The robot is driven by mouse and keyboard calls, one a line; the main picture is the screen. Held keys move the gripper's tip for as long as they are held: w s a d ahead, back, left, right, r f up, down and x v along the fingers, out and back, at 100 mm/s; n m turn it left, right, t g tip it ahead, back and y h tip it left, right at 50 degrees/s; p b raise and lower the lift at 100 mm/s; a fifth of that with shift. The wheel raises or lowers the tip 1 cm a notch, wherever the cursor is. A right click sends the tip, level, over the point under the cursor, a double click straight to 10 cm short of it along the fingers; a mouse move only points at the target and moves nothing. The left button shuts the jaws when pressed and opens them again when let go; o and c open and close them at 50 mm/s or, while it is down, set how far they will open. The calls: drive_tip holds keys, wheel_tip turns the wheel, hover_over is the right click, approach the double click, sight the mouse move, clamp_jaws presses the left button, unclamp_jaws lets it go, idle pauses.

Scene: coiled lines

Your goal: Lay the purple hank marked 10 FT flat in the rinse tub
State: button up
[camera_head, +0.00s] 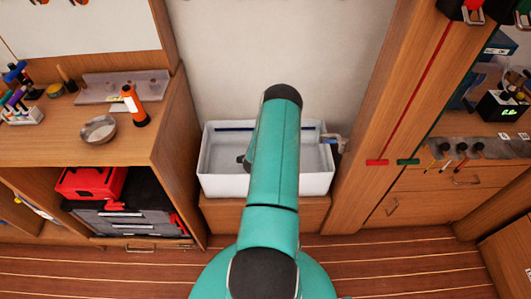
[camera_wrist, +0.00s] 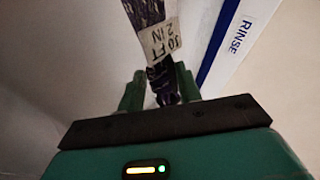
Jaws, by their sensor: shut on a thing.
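The rinse tub (camera_head: 212,182) is a white open basin against the wall, in the middle of the head view, behind my teal arm. In the wrist view my gripper (camera_wrist: 160,86) is shut on a dark purple hank (camera_wrist: 145,12). The hank runs up out of the jaws and carries a pale tag (camera_wrist: 162,40) with FT and 2 IN on it; the first figure is hard to read. A blue-and-white RINSE label (camera_wrist: 235,35) is close beside the hank. In the head view my arm hides the hank and most of the gripper, so its height in the tub cannot be told.
A wooden bench at left holds an orange torch (camera_head: 134,106), a metal bowl (camera_head: 98,130) and a grey rack (camera_head: 122,85). A red case (camera_head: 90,183) is on the shelf below. A wooden post (camera_head: 385,90) stands right of the tub, with a small tap-like fitting (camera_head: 334,140) at its rim.

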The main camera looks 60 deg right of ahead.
drive_tip(key=shift+f, duration=0.2)
drive_tip(key=o, duration=1.1)
drive_tip(key=s+a+r, duration=0.2)
drive_tip(key=a+r, duration=0.2)
drive_tip(key=s+a+r, duration=0.2)
drive_tip(key=a+r, duration=0.2)
drive_tip(key=s+a+r, duration=0.2)
drive_tip(key=a+r, duration=0.2)
drive_tip(key=r, duration=0.1)
drive_tip(key=shift+s+a, duration=0.15)
drive_tip(key=shift+a, duration=0.05)
